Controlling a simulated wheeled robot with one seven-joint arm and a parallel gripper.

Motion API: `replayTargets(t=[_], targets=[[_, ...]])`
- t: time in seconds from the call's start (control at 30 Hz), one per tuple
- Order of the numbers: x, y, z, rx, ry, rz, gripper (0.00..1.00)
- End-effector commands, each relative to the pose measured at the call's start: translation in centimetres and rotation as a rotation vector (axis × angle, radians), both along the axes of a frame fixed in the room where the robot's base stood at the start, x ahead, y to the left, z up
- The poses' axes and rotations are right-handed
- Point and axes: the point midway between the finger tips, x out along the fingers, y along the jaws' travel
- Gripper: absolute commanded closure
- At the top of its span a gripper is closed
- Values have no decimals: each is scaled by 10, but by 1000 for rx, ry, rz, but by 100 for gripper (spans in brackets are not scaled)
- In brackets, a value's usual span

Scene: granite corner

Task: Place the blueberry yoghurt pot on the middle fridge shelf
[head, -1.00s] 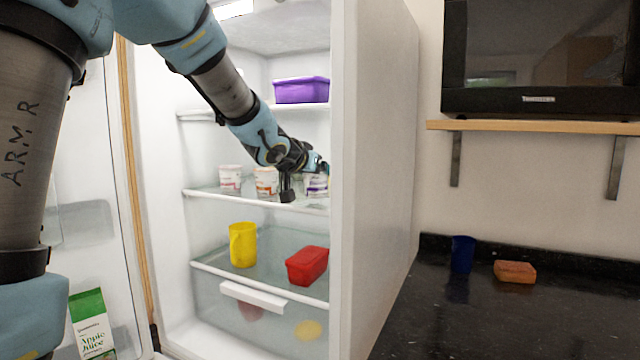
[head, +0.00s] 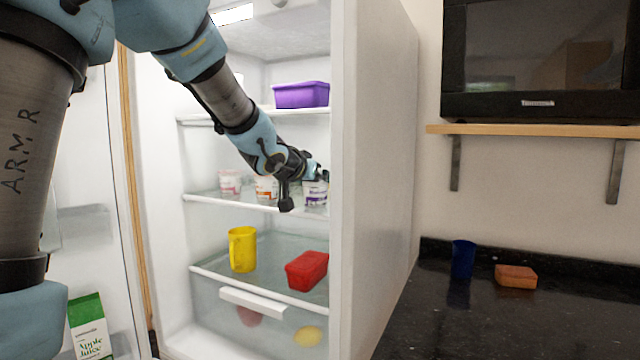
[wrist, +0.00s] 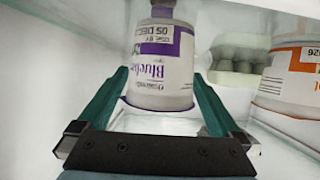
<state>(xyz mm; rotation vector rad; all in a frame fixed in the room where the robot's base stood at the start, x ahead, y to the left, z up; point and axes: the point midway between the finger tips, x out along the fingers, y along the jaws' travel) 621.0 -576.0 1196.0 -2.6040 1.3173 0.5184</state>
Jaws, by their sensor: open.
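The blueberry yoghurt pot (head: 315,194), white with a purple label, stands upright on the middle fridge shelf (head: 240,199) at its right side. My gripper (head: 320,172) reaches in from the left at the pot.
An orange-label pot (head: 267,188) and a red-label pot (head: 230,182) stand left on the same shelf. A grey egg carton (wrist: 238,55) is behind. A purple tub (head: 301,95) is above; a yellow mug (head: 242,249) and red tub (head: 307,270) are below. The fridge's right wall (head: 375,180) is close.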

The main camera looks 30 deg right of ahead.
Motion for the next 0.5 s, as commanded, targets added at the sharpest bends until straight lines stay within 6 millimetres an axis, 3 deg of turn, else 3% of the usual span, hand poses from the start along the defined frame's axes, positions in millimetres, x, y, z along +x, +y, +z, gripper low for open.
replayTargets(t=[0.5], targets=[[-53,74,40,-1,-1,3,0]])
